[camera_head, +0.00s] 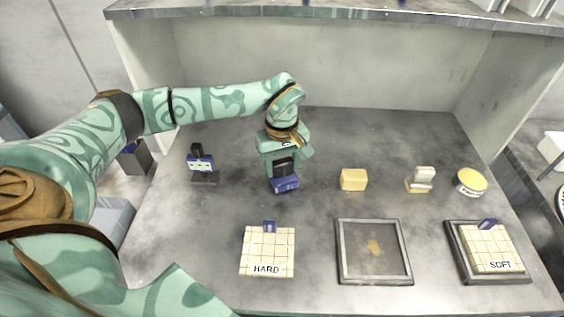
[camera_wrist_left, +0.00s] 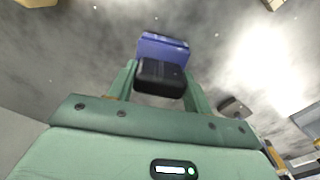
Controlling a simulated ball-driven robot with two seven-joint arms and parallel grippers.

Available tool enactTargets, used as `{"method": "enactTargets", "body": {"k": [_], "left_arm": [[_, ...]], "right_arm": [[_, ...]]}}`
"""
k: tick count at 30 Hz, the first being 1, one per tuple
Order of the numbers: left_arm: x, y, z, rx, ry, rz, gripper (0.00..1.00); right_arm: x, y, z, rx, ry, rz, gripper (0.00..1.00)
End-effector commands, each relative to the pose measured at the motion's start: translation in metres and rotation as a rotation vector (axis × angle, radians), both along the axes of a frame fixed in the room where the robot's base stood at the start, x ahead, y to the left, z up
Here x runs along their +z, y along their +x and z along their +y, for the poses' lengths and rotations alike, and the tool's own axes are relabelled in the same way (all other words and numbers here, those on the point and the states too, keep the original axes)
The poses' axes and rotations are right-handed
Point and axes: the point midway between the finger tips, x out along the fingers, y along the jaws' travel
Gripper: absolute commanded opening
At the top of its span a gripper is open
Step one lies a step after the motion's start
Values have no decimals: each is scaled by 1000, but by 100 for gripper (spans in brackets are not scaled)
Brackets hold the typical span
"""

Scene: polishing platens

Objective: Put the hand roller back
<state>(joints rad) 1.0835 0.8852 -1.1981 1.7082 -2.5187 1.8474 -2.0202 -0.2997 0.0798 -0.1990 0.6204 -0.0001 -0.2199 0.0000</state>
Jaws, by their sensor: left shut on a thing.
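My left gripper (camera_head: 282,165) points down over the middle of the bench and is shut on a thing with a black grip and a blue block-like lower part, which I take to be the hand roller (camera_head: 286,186). In the left wrist view, the black part of the hand roller (camera_wrist_left: 163,48) sits between the two fingers (camera_wrist_left: 160,80), with the blue part beyond them. Whether the hand roller touches the bench is hard to tell. My right gripper is not in view.
On the bench (camera_head: 190,235), a small black stand with a blue-and-white front (camera_head: 201,164) is at left. A yellow block (camera_head: 353,179), a white-handled piece (camera_head: 422,179) and a tin (camera_head: 470,181) are at right. In front are the HARD tile (camera_head: 267,252), a framed tray (camera_head: 340,262) and the SOFT tile (camera_head: 489,248).

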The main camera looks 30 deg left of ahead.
Motion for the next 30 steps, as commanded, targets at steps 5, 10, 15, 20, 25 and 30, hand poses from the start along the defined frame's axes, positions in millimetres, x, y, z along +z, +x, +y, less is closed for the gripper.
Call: {"method": "enactTargets", "body": {"k": [5, 10, 15, 20, 25, 30], "left_arm": [[-10, -5, 0, -1, 5, 20, 59], [-9, -4, 0, -1, 4, 17, 73], [-6, -4, 0, -1, 2, 13, 73], [13, -3, 0, -1, 2, 8, 73], [57, -2, 0, 0, 4, 3, 73], [96, -2, 0, -1, 3, 5, 73]], "right_arm": [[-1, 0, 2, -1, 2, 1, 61], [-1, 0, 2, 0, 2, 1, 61], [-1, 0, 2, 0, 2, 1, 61], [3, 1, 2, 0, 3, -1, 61], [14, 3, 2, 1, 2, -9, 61], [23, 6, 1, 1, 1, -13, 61]]}}
